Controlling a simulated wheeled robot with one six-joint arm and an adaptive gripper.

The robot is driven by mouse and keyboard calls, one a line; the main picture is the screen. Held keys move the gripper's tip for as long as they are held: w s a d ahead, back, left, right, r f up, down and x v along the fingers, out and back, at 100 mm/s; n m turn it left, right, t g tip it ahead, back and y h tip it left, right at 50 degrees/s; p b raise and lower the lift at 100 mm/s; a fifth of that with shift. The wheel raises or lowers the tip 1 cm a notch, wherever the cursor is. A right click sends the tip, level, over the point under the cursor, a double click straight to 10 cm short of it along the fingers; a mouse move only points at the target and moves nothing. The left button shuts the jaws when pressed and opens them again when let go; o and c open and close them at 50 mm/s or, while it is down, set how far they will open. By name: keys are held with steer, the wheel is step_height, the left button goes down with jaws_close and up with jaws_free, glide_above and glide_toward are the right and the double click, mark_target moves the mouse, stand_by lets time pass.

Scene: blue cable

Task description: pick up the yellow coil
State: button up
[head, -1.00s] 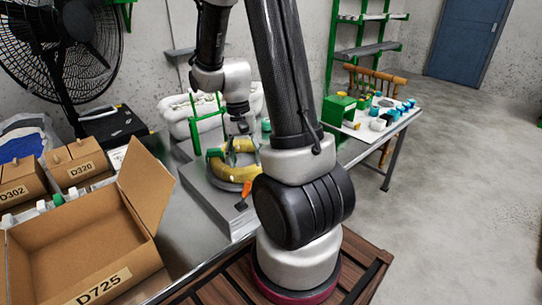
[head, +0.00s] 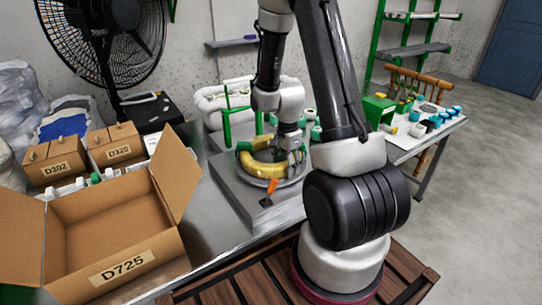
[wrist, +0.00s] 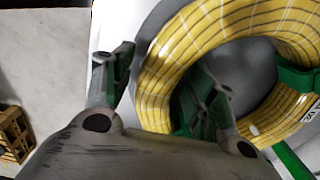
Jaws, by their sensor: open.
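The yellow coil (head: 258,166) lies on a round plate on a grey metal stand (head: 245,203) on the bench. In the wrist view the coil (wrist: 168,62) is a striped ring with green bands around it. My gripper (wrist: 162,85) is open there. One finger is outside the ring at the left, and the other is over the ring's central opening, so the near left part of the ring lies between them. Whether either finger touches the coil cannot be told. In the head view my wrist is above the coil's right side and hides part of it.
An open cardboard box (head: 125,232) marked D725 stands at the left, with smaller boxes (head: 56,163) behind it. A black fan (head: 100,45) stands at the back. A side table (head: 432,137) at the right holds small green and teal parts. An orange-handled tool (head: 270,188) is at the stand's front.

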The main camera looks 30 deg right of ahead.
steer(key=shift+f, duration=0.4)
jaws_close()
steer(key=shift+r, duration=0.1)
steer(key=shift+w+r, duration=0.1)
